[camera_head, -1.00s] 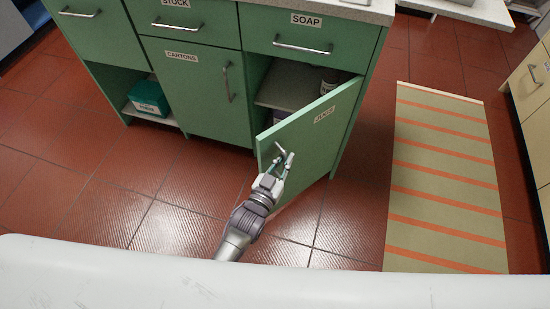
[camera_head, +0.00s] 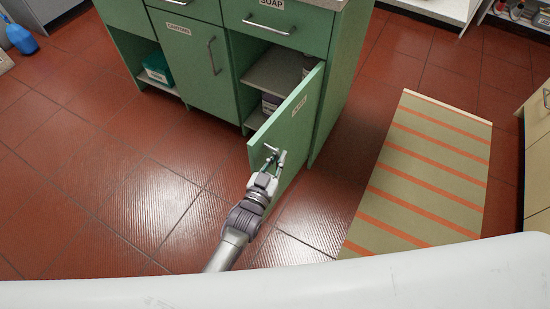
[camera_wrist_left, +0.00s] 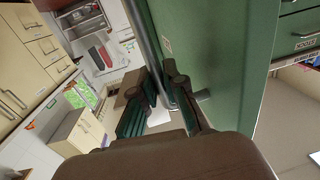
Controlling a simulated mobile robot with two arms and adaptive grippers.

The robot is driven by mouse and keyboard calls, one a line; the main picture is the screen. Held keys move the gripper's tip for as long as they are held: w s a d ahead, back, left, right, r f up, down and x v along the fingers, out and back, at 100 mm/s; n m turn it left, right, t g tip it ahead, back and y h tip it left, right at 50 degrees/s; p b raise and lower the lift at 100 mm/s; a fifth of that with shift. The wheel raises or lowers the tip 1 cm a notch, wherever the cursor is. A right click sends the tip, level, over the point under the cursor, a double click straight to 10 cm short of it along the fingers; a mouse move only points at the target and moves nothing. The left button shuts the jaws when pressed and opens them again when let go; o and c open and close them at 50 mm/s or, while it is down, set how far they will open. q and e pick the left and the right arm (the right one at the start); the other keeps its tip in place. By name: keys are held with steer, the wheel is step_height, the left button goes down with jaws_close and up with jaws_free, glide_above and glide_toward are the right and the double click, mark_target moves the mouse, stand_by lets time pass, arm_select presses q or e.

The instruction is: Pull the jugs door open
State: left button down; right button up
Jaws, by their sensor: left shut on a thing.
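The jugs door (camera_head: 292,125) is a green panel with a small white label, swung well out from the green cabinet (camera_head: 335,75). Its metal handle (camera_head: 271,152) sits near the door's free edge. My left gripper (camera_head: 273,163) is shut on this handle. In the left wrist view the gripper fingers (camera_wrist_left: 165,105) close around the metal bar (camera_wrist_left: 148,45), with the green door (camera_wrist_left: 220,60) beside them on the right. Behind the door, the compartment shows a shelf (camera_head: 275,75) and containers (camera_head: 270,102), partly hidden by the door. My right gripper is not in view.
A striped mat (camera_head: 425,165) lies on the red tiled floor to the right. The closed cartons door (camera_head: 185,55) is left of the open compartment, and a teal box (camera_head: 158,69) sits on a low shelf. Floor left of my arm is clear.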

arm_select(q)
steer(key=shift+d+r, duration=0.1)
steer(key=shift+d, duration=0.15)
steer(key=c, duration=1.2)
jaws_free()
steer(key=v, duration=1.2)
